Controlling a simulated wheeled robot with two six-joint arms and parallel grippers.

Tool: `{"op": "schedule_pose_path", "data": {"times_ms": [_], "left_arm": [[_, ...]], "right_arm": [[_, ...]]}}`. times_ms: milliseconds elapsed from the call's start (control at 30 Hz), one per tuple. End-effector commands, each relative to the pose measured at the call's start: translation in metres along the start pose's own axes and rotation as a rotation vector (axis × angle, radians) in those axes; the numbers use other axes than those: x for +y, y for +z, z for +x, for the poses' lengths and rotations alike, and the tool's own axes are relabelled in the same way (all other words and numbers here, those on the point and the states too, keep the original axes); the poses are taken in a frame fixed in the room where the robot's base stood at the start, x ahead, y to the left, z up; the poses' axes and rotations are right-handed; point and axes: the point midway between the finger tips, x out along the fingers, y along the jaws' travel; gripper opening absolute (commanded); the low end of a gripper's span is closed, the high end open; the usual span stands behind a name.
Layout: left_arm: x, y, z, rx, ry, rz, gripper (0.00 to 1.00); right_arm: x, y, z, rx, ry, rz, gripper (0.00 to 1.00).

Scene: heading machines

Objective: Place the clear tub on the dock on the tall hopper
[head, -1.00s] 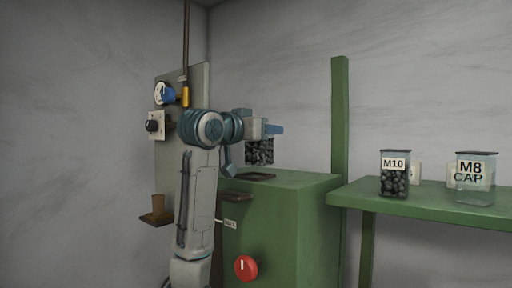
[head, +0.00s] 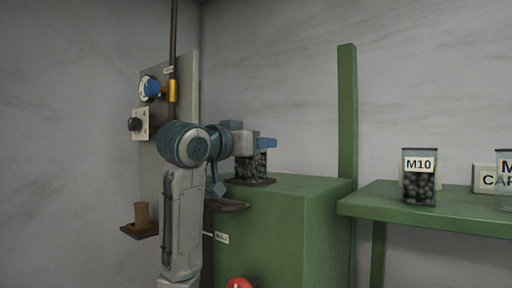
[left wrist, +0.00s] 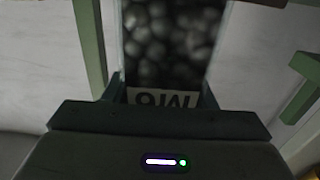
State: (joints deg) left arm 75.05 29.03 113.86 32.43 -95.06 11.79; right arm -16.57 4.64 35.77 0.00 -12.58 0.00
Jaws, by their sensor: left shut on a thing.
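The clear tub (head: 252,166), full of dark round pieces, is held by my left gripper (head: 265,143) above the green hopper. The gripper is shut on its upper part. The tub's lower edge meets the dark dock plate (head: 262,183) on the hopper's top in the head view; I cannot tell whether it rests fully on it. In the left wrist view the tub (left wrist: 170,45) sits between the fingers, upright as far as I can see, with an upside-down label that seems to read M6. The tall hopper (head: 275,220) is a green cabinet. My right gripper is out of view.
A green shelf (head: 455,221) at the right holds an M10 tub (head: 418,178) and, cut by the edge, another labelled tub (head: 504,180). A green post (head: 347,110) stands behind the hopper. A grey control panel (head: 178,90) and a small ledge with a brown cup (head: 141,215) are at left.

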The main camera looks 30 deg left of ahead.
Motion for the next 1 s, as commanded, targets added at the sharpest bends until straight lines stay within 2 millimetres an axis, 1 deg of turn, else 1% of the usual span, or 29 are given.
{"op": "schedule_pose_path", "data": {"times_ms": [33, 133, 400, 533, 667, 900, 1000], "left_arm": [[0.000, 0.002, 0.001, -0.006, 0.001, -0.001, 0.53], [0.000, 0.002, 0.001, -0.005, 0.001, -0.001, 0.72], [0.000, 0.001, 0.000, -0.003, 0.001, -0.001, 0.73], [0.000, 0.002, -0.008, 0.000, 0.001, 0.001, 0.73], [0.000, 0.004, -0.029, 0.003, -0.001, 0.002, 0.73], [0.000, 0.004, -0.082, 0.004, 0.000, 0.001, 0.73], [0.000, 0.003, -0.099, 0.003, 0.000, 0.001, 0.73]], "right_arm": [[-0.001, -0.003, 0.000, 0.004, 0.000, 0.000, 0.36], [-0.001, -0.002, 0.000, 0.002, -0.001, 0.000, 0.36], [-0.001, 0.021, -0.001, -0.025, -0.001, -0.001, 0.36], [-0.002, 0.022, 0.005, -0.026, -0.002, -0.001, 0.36], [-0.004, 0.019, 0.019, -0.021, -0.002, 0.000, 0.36], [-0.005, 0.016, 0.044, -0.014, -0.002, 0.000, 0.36], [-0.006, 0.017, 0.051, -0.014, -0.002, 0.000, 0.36]]}}
